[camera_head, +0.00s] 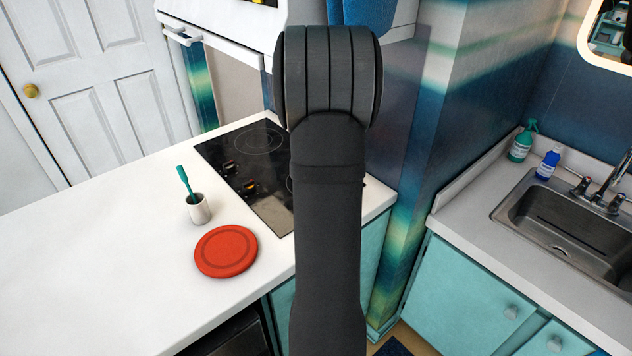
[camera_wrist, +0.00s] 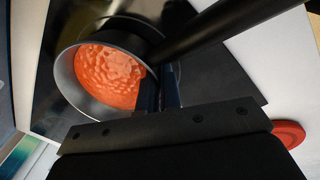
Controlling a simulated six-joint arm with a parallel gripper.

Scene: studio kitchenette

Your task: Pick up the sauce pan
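The sauce pan (camera_wrist: 68,85) shows in the wrist view, with a silvery inner wall and lumpy orange-red sauce (camera_wrist: 112,75) inside. Its long black handle (camera_wrist: 215,28) runs to the upper right. In the head view the pan is hidden behind my arm. My gripper (camera_wrist: 161,88) shows in the wrist view with two dark bluish fingers close together, beside the pan and near the base of the handle. The fingertips overlap the dark handle area, so I cannot tell whether they are around it, touching it or apart from it.
A black cooktop (camera_head: 235,160) is set in the white counter (camera_head: 110,260). A red plate-like disc (camera_head: 226,251) and a white cup (camera_head: 199,211) with a teal utensil (camera_head: 186,181) stand left of my arm. A sink (camera_head: 575,225) is at right.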

